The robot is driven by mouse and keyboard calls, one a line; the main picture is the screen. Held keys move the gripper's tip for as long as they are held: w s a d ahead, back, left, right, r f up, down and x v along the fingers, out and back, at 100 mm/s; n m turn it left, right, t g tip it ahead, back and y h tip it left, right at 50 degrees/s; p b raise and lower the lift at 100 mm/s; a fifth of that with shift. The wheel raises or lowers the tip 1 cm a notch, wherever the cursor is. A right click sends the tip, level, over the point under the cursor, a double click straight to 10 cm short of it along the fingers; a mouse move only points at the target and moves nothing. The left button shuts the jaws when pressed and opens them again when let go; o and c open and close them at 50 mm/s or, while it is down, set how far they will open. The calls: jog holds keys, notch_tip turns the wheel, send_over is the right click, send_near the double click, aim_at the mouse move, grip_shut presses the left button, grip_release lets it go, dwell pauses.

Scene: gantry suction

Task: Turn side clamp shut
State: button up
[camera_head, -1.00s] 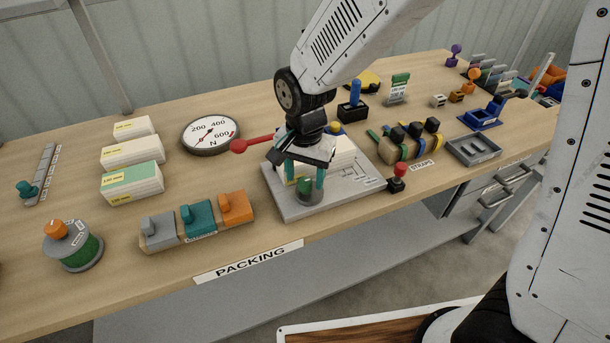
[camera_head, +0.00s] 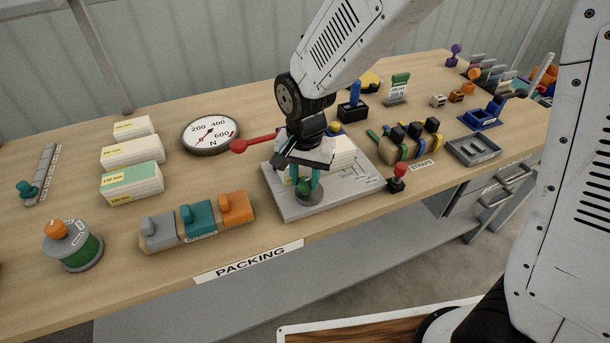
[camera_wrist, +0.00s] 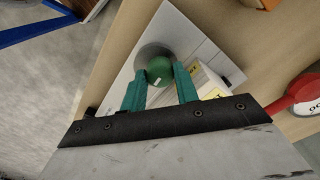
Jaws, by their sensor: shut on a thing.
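The side clamp's green round knob (camera_wrist: 159,70) sits on a grey round base at the front of the grey plate. My gripper (camera_wrist: 161,83) is shut on this green knob, with one teal finger on each side of it. In the head view my gripper (camera_head: 307,186) points down over the front of the plate (camera_head: 290,209), and its fingers partly hide the green knob (camera_head: 304,187). A pale block (camera_head: 345,152) stands on the plate behind the gripper, partly hidden.
A dial gauge (camera_head: 211,134) lies behind left. Grey, teal and orange blocks (camera_head: 199,222) stand left of the plate. A red-topped button (camera_head: 398,178) stands close to its right. A spool (camera_head: 73,246) is at the far left. Bare table lies in front of the gauge.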

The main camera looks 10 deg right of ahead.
jog(key=n, duration=0.8)
jog(key=shift+n, duration=0.3)
jog(key=n, duration=0.4)
jog(key=shift+n, duration=2.2)
jog(key=o, duration=1)
jog(key=shift+r, duration=0.1)
